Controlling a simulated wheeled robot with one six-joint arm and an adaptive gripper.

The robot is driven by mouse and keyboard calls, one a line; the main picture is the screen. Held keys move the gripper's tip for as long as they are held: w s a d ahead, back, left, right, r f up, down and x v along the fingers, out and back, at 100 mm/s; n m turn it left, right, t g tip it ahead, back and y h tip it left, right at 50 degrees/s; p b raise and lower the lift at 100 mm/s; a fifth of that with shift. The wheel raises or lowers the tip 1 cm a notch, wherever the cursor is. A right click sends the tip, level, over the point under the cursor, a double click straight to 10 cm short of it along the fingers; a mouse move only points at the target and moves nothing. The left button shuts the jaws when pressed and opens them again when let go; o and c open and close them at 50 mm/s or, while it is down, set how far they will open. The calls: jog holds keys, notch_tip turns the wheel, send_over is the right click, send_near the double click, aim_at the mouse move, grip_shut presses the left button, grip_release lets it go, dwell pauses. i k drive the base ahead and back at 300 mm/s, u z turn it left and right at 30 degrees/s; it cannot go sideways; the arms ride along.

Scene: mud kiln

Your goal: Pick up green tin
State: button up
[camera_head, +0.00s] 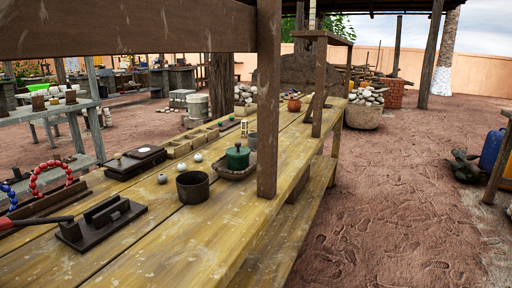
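A dark green tin (238,157) with a small knob on its lid sits upright in a shallow brown tray (232,174) on the long yellowish wooden table (175,240). It stands just left of a thick wooden post. A dark grey cup (193,187) stands in front of it to the left. My gripper is not in view.
The wooden post (268,100) and a crossbeam (130,28) frame the table. Small white balls, wooden boxes (178,149) and a dark tool block (102,222) lie left of the tin. Open dirt floor (385,205) is at the right.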

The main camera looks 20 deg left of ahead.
aim_at(235, 164)
jog(key=i, duration=0.8)
jog(key=u, duration=2.25)
